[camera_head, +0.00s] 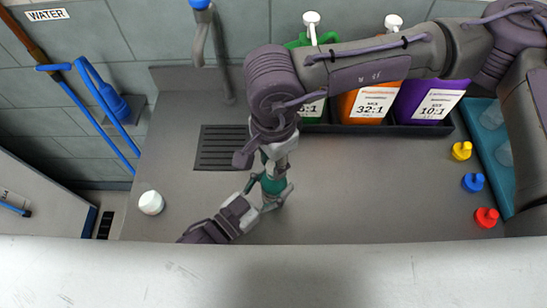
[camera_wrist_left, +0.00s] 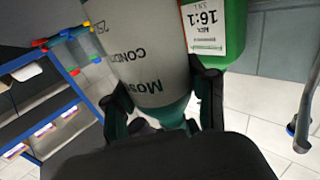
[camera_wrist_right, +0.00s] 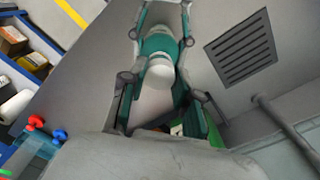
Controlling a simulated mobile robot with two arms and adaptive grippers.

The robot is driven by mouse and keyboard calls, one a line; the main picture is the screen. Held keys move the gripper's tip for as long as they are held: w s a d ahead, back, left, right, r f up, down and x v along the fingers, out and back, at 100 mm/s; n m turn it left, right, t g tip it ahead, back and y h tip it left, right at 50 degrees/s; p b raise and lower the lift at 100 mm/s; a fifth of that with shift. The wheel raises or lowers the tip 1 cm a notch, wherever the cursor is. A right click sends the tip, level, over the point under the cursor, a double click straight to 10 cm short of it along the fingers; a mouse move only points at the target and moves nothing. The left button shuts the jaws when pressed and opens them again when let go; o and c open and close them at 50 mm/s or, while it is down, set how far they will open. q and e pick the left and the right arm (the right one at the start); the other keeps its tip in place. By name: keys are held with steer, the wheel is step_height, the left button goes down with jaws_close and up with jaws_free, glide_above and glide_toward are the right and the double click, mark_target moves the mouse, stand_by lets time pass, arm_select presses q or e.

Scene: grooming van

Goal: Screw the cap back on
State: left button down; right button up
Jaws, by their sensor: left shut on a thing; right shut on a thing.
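A bottle with a teal lower part (camera_head: 273,185) is near the middle of the counter. My left gripper (camera_head: 262,190) comes in from the lower left and is shut on it. In the left wrist view its grey, lettered body (camera_wrist_left: 155,70) fills the space between the fingers. My right gripper (camera_head: 276,165) reaches down from above and is shut at the bottle's top end. In the right wrist view a white, round cap-like piece (camera_wrist_right: 158,75) lies between its fingers, in line with the teal bottle (camera_wrist_right: 160,42). Whether that piece touches the neck is hidden.
A small white round container (camera_head: 151,202) stands at the counter's left. Green, orange and purple jugs (camera_head: 435,103) stand in a rack at the back. Yellow (camera_head: 461,151), blue (camera_head: 473,182) and red (camera_head: 486,218) tops are at the right. A drain grate (camera_head: 222,148) lies left of my grippers.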

steer(key=shift+f, duration=0.55)
